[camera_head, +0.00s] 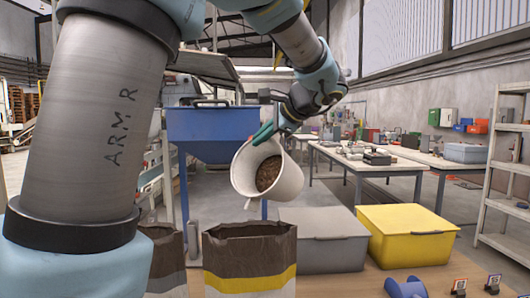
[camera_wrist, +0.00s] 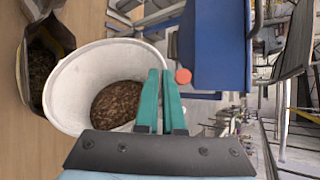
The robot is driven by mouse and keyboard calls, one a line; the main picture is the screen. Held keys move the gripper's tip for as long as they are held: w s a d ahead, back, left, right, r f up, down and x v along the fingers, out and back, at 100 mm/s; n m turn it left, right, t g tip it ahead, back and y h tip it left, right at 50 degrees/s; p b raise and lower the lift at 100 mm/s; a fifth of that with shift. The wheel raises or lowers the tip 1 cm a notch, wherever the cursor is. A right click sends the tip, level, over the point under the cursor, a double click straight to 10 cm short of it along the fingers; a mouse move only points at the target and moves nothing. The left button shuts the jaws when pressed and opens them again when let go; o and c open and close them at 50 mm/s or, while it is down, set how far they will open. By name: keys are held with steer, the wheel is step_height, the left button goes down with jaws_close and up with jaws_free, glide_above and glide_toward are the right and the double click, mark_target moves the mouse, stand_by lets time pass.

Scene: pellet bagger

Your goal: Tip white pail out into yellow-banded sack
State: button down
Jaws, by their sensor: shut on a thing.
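The white pail (camera_head: 291,180) is held tilted in the air, its mouth turned toward the head camera, with brown pellets (camera_head: 268,172) inside. My gripper (camera_head: 264,133) is shut on its upper rim; in the wrist view the green fingers (camera_wrist: 162,76) pinch the pail wall (camera_wrist: 70,88). The yellow-banded sack (camera_head: 250,283) stands on the table below the pail, brown above its band, with a gap between them. Its inside is hidden in the head view.
A grey-banded sack (camera_head: 168,262) stands to the left, partly hidden by my arm. A grey lidded bin (camera_head: 325,240) and a yellow bin (camera_head: 410,235) stand at the right. A blue hopper (camera_head: 212,128) is behind the pail. A blue object (camera_head: 405,288) lies near the front edge.

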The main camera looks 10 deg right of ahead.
steer(key=s+a+f+n+t+h+b, duration=0.2)
steer(key=s+a+f+n+t+b, duration=0.1)
steer(key=b, duration=2.2)
steer(key=s+a+f+n, duration=0.1)
steer(key=s+a+f, duration=0.1)
steer(key=s+a, duration=0.1)
steer(key=shift+a+f+n+t+h, duration=0.3)
steer(key=shift+a+t, duration=0.1)
steer(key=shift+a, duration=0.2)
steer(key=shift+r, duration=0.15)
